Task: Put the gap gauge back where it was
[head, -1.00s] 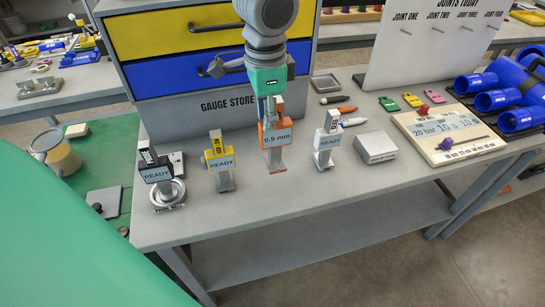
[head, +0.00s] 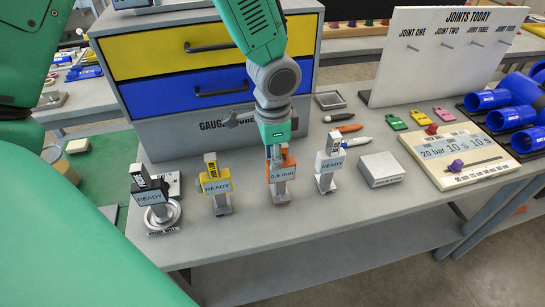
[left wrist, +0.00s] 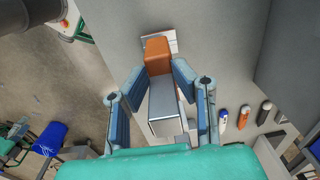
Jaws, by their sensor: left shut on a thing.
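The gap gauge (head: 282,174) is an orange and grey upright piece labelled "0.5 mm". It is in the row on the grey bench, between a yellow "READY" gauge (head: 216,186) and a white one (head: 329,164). Its foot is at or very near the bench top; I cannot tell if it touches. My left gripper (head: 275,152) is above it, shut on its upper part. In the left wrist view, the blue fingers (left wrist: 162,92) flank the grey block, with the gauge's orange part (left wrist: 158,55) beyond. My right gripper is not in view.
A black "READY" gauge (head: 150,190) stands on a round base at the left. The drawer cabinet (head: 200,90) is close behind. A grey block (head: 381,169) and a cream timer board (head: 462,158) lie to the right. The bench's front strip is clear.

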